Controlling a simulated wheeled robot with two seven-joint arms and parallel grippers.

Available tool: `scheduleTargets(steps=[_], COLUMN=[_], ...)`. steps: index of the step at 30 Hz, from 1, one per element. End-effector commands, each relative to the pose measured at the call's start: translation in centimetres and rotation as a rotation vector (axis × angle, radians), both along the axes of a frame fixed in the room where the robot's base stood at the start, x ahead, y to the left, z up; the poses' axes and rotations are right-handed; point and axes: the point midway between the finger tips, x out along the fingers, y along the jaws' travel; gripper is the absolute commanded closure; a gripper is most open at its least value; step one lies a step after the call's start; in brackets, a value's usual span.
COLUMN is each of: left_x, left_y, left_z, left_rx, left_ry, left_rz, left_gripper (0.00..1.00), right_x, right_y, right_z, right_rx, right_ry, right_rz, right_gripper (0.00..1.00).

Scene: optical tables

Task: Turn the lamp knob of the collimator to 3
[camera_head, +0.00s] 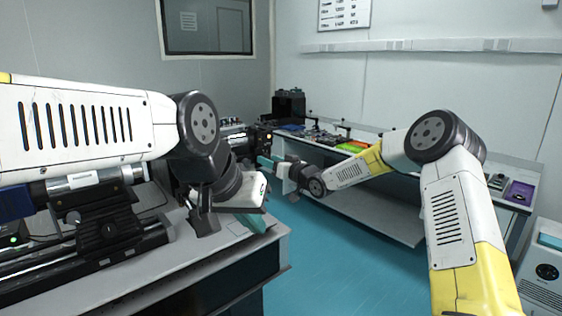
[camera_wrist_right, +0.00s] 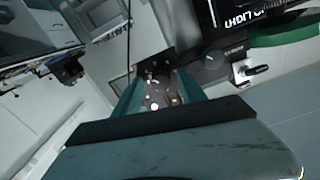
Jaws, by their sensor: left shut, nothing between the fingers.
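In the right wrist view a black housing (camera_wrist_right: 232,42), with white lettering reading "LIGHT" upside down, is at the upper right. A dark round knob (camera_wrist_right: 212,64) shows at its lower edge; its setting cannot be read. My right gripper (camera_wrist_right: 158,88) has its two teal fingers apart, with the knob to the right of the fingertips; no contact shows. In the head view my right gripper (camera_head: 266,162) is beside a black instrument (camera_head: 262,137) at the far end of the left table. My left gripper (camera_head: 258,222) is shut and empty above the near table edge.
The left table (camera_head: 150,275) carries a black rail instrument (camera_head: 108,230) with a pale cylinder close to my left arm. A bench (camera_head: 370,205) with several devices runs along the right wall. Blue floor (camera_head: 330,265) is clear between them.

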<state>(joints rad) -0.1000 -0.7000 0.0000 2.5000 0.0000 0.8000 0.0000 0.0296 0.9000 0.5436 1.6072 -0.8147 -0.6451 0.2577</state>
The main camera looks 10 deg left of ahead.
Motion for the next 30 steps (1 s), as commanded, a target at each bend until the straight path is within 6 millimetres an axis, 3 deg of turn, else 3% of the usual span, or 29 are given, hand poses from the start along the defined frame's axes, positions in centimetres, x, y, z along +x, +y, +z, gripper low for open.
scheduleTargets(steps=[10,22,30], left_x=[0.0,0.0,0.0], left_y=[0.0,0.0,0.0], left_z=[0.0,0.0,0.0], left_rx=[0.000,0.000,0.000], left_ry=[0.000,0.000,0.000], left_rz=[0.000,0.000,0.000], left_gripper=[1.00,1.00,1.00], right_x=[-0.2,-3.9,-4.8], right_y=[-0.3,-5.1,-6.2], right_z=[0.2,0.2,0.2], right_rx=[0.002,0.000,0.002], right_ry=[-0.003,-0.003,-0.003], right_rz=[0.000,-0.001,-0.001], right_gripper=[0.51,0.51,0.51])
